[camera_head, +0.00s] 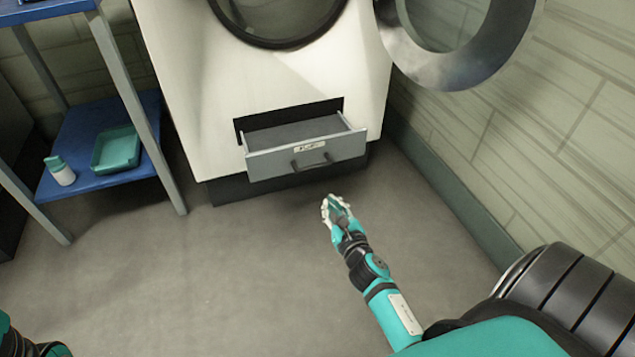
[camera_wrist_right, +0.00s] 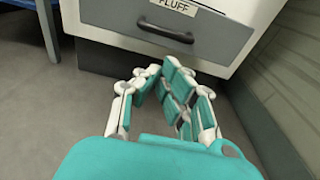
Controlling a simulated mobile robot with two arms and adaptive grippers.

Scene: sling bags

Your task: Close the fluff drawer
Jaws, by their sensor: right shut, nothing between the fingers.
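The fluff drawer (camera_head: 305,150) is a grey-fronted drawer low in the white machine (camera_head: 270,75), and it stands pulled out. Its dark handle (camera_head: 311,163) and a small label show on the front. In the right wrist view the drawer front (camera_wrist_right: 205,40) carries the label FLUFF above the handle (camera_wrist_right: 165,32). My right gripper (camera_head: 335,207) is shut and empty, in front of and below the drawer, apart from it in the head view. In the right wrist view its fingers (camera_wrist_right: 160,80) point toward the drawer front. My left gripper is not in view.
The machine's round door (camera_head: 455,70) hangs open at the upper right. A blue shelf rack (camera_head: 75,130) with a teal tray (camera_head: 115,150) and a small bottle (camera_head: 60,171) stands at left. A wall runs along the right. The floor (camera_head: 200,270) in front is clear.

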